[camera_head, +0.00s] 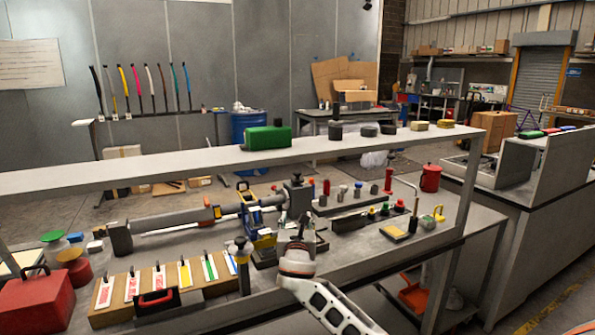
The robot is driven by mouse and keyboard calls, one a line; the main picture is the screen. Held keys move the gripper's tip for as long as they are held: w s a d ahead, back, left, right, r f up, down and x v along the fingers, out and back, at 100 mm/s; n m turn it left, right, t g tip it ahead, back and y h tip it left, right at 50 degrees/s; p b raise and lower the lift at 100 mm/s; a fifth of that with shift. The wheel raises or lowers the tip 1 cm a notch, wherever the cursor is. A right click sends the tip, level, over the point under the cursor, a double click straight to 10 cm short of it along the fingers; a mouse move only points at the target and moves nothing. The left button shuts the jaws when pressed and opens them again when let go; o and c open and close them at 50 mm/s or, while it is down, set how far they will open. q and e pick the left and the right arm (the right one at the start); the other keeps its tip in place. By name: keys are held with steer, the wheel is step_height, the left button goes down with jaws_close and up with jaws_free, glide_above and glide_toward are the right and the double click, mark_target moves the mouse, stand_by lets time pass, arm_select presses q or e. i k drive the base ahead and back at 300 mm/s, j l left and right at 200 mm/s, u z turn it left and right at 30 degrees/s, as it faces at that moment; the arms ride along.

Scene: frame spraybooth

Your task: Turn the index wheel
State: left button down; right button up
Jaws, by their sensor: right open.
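A long grey fixture with a tube (175,220) lies along the workbench (350,262). At its right end stands a dark grey block (297,197) with a round knob on top, beside blue and yellow clamp parts (262,238). Which part is the index wheel is too small to tell for sure. My left gripper is out of view.
A raised shelf (200,165) crosses above the bench, holding a green case (265,138). A rack of coloured cards (165,280) and a red toolbox (36,300) stand at the front left. Small tools and a black tray (353,220) lie to the right.

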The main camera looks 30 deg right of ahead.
mark_target(296, 180)
steer(key=i+l, duration=1.1)
steer(key=i+j, duration=0.05)
